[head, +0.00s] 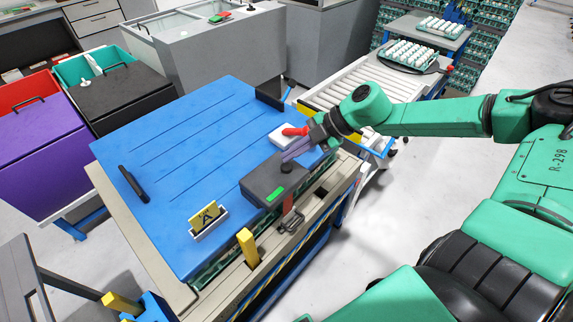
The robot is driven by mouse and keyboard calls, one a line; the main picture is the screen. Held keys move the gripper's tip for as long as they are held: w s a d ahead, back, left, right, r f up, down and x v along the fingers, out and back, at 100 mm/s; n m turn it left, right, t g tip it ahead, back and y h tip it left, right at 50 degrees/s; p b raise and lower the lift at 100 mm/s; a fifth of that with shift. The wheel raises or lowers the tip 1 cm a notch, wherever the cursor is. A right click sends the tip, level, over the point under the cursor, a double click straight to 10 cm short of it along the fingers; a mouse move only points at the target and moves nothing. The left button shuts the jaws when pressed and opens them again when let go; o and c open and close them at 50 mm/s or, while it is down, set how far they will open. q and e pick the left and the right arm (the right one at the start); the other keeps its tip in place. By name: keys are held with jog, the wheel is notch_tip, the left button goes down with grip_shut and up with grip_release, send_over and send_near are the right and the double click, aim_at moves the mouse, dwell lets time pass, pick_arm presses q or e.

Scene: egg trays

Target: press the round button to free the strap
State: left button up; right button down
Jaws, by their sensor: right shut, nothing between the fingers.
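A dark box (262,185) with a small green light sits at the right front part of the blue lid (185,150). A round dark button (287,167) stands on top of the box. My right gripper (291,154) is shut and empty, with its fingertips close above the button. I cannot tell whether they touch it. A strap (290,208) with a reddish part hangs from the front edge of the box, down the side of the bench. My left gripper is not in view.
A white block with a red knob (294,131) is close beside my right gripper. A yellow sign marked A (206,218) stands on the lid. A yellow post (247,247) rises at the front edge. A roller conveyor (378,75) lies behind my right arm.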

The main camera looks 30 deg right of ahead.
aim_at(291, 165)
jog(key=shift+f, duration=0.1)
dwell(0.8)
jog(key=shift+f+b, duration=0.3)
jog(key=shift+b, duration=0.2)
jog(key=shift+f+b, duration=0.65)
dwell(0.5)
jog(key=shift+r, duration=0.2)
jog(key=shift+r+p, duration=0.85)
notch_tip(291, 165, up, 5)
jog(key=p, duration=0.4)
jog(key=shift+r, duration=0.1)
